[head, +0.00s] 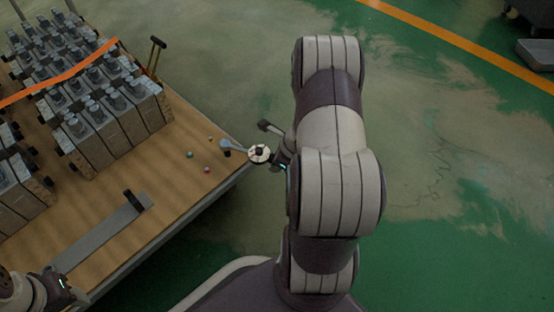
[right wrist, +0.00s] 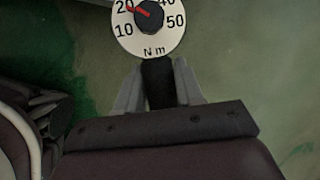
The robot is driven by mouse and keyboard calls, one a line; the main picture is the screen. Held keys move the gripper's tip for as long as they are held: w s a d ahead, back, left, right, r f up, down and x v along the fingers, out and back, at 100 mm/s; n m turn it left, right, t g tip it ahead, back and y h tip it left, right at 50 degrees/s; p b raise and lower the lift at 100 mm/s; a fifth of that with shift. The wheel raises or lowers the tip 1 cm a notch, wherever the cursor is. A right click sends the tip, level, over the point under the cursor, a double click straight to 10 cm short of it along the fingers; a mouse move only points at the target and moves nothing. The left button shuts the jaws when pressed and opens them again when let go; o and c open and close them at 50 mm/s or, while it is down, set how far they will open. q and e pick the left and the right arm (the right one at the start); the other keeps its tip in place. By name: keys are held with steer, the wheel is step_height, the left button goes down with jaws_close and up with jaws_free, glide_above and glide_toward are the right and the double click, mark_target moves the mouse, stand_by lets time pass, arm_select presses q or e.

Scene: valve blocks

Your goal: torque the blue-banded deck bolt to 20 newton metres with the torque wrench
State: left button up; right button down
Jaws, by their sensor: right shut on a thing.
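The torque wrench has a round white dial (head: 259,153) near the table corner in the head view. In the right wrist view its dial (right wrist: 149,42) is marked in N m, and the red needle points close to the 20 mark. My right gripper (right wrist: 158,88) is shut on the wrench's black handle, just below the dial. A grey part of the wrench (head: 228,147) reaches over the table corner. Small coloured dots (head: 190,155) sit on the deck nearby; I cannot tell which is the blue-banded bolt. My left gripper (head: 68,296) is at the lower left edge, its jaws unclear.
Rows of grey valve blocks (head: 98,140) with an orange strap (head: 60,77) fill the back of the wooden table (head: 165,195). A flat grey bar (head: 100,238) with a black end piece lies near the front edge.

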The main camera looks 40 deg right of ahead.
steer(key=shift+w+d+r+p, duration=0.15)
steer(key=shift+w+d+p, duration=0.1)
steer(key=shift+p, duration=0.2)
steer(key=shift+w+d+n+y+p, duration=0.4)
steer(key=shift+w+d+n+p, duration=0.05)
steer(key=shift+d+n+p, duration=0.45)
steer(key=w+d+n+p, duration=0.1)
steer(key=p, duration=0.2)
steer(key=shift+w+d+n+y, duration=0.3)
steer(key=shift+w+d+n, duration=0.05)
steer(key=shift+d+n, duration=0.05)
